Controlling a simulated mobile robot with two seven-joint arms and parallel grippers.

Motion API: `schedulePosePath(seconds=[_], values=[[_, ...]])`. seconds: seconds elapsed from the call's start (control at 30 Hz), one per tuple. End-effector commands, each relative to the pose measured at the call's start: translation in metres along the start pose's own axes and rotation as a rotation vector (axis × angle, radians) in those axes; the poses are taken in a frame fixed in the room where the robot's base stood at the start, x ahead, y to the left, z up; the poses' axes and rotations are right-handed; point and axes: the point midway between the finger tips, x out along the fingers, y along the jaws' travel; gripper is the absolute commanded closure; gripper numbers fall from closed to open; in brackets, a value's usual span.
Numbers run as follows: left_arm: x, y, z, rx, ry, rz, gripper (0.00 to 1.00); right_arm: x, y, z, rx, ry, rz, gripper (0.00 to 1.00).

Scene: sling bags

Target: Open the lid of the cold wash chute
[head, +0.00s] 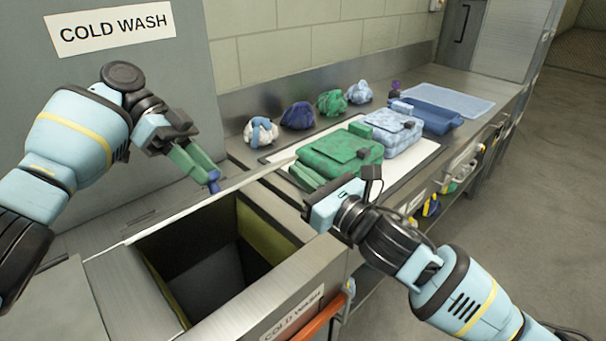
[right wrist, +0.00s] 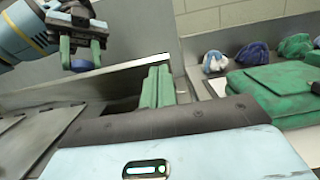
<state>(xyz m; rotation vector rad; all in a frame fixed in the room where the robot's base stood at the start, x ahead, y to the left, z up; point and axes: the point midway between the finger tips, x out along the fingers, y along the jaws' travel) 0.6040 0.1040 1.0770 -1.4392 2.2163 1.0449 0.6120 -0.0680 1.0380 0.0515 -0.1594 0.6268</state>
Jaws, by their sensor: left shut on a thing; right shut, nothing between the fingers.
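The cold wash chute (head: 290,285) is a metal box with a dark square opening (head: 215,255) showing in the head view. Its lid (head: 200,207) is a thin metal panel, seen nearly edge-on, raised along the far side of the opening. My left gripper (head: 209,177) is shut on a small blue handle (head: 214,186) at the lid's upper edge. The blue handle also shows in the right wrist view (right wrist: 90,66). My right gripper (head: 300,176) is shut and empty, beside the green bag; its green fingers (right wrist: 157,88) are together in the right wrist view.
A green sling bag (head: 335,152) and a light blue bag (head: 390,130) lie on a white mat on the counter. Several bundled cloths (head: 297,115) stand along the back wall. A COLD WASH sign (head: 110,28) hangs above.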

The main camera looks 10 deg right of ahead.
Motion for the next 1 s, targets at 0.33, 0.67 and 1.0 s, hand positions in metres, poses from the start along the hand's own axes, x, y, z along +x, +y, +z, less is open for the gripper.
schedulePosePath(seconds=[0.33, 0.67, 1.0], values=[[0.000, 0.000, 0.000, 0.000, 0.000, -0.001, 1.00, 0.003, 0.000, 0.004, -0.001, -0.001, 0.000, 1.00], [0.004, 0.000, 0.001, 0.000, -0.006, 0.010, 1.00, 0.015, 0.000, 0.021, -0.002, -0.009, 0.000, 1.00], [0.004, 0.000, 0.001, -0.001, -0.007, 0.012, 0.45, 0.015, -0.001, 0.022, -0.003, -0.014, 0.000, 1.00]])
